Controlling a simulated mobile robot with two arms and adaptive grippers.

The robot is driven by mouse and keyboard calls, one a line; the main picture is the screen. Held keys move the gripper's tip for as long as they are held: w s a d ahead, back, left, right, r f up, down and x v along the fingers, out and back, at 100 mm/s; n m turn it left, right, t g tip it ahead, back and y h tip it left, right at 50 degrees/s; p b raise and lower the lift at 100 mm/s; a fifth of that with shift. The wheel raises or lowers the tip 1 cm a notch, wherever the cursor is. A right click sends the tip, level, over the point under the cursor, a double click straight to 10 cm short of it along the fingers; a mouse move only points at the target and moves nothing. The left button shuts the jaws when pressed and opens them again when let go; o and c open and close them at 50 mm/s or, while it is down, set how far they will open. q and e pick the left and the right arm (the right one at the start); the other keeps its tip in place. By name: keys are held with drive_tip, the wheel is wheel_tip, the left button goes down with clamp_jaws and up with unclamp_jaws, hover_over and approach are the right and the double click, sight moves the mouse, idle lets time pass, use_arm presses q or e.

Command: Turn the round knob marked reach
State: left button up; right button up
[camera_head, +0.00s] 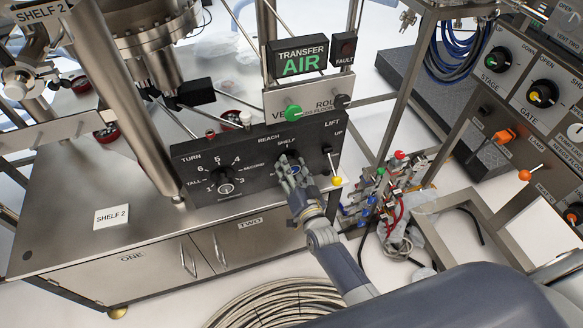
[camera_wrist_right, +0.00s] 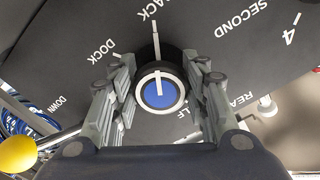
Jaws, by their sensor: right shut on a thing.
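The reach knob (camera_wrist_right: 158,98) is a round black knob with a blue cap and a white ring. A white line on its cap points to the top of the right wrist view, between the marks of the dial, close to the white tick under RACK. DOCK is at its left, and SHELF is partly hidden behind a finger. My right gripper (camera_wrist_right: 160,76) has one finger on each side of the knob and is shut on it. In the head view, my right gripper (camera_head: 288,166) covers most of this knob, below the word REACH on the black panel (camera_head: 240,192). My left gripper is not in view.
A black turn dial (camera_head: 225,188) is left of my gripper. A lever with a yellow ball (camera_head: 337,181) stands close on the right. A green knob (camera_head: 293,112) is above. The steel cabinet (camera_head: 60,240) lies below left; hoses and coloured valves (camera_head: 385,185) are at right.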

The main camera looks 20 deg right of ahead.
idle(0.3)
drive_tip(key=o, duration=1)
drive_tip(key=s, duration=1.2)
drive_tip(key=shift+d, duration=0.2)
drive_tip(key=shift+f, duration=0.1)
